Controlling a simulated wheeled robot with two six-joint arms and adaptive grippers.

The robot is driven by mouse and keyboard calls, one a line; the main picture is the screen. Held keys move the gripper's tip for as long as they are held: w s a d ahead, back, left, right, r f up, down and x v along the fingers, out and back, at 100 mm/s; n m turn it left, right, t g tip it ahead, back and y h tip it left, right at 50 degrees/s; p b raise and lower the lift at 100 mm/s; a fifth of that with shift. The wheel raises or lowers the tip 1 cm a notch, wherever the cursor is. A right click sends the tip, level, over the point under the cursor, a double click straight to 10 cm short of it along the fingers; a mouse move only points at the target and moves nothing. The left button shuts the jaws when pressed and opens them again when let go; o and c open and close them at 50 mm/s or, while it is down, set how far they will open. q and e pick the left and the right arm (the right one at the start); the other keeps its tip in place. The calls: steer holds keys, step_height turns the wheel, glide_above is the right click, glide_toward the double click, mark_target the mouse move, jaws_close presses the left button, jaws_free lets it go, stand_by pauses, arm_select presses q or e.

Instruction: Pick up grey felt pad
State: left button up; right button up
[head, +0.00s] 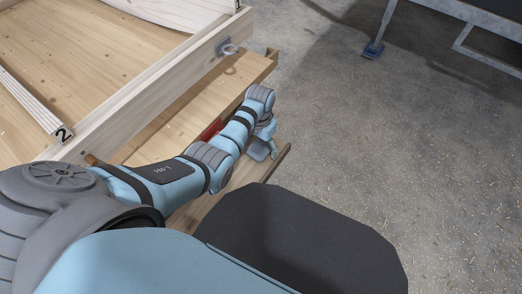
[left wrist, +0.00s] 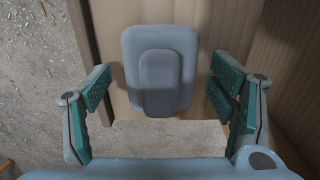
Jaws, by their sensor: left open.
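The grey felt pad (left wrist: 160,45) shows in the left wrist view as a rounded upright rectangle with a smaller raised block on its face. It lies against a light wooden board (left wrist: 112,95). My left gripper (left wrist: 161,92) is open, its teal-padded fingers to the left and right of the pad with a gap on each side. Whether the fingers are level with the pad in depth I cannot tell. My right gripper is not in view.
A red object (head: 211,129) lies beside my left arm. Concrete floor (head: 400,150) is open on the right.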

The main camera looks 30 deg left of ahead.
mark_target(260, 143)
arm_select(q)
steer(key=shift+r, duration=0.15)
steer(key=c, duration=1.3)
steer(key=shift+o, duration=0.2)
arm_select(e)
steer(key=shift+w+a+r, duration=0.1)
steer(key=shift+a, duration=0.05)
arm_select(q)
steer(key=shift+r, duration=0.15)
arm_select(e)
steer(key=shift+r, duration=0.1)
arm_select(q)
steer(key=shift+r+p, duration=0.4)
step_height(260, 143, up, 19)
steer(key=p, duration=0.9)
steer(key=o, duration=0.6)
steer(key=c, duration=0.5)
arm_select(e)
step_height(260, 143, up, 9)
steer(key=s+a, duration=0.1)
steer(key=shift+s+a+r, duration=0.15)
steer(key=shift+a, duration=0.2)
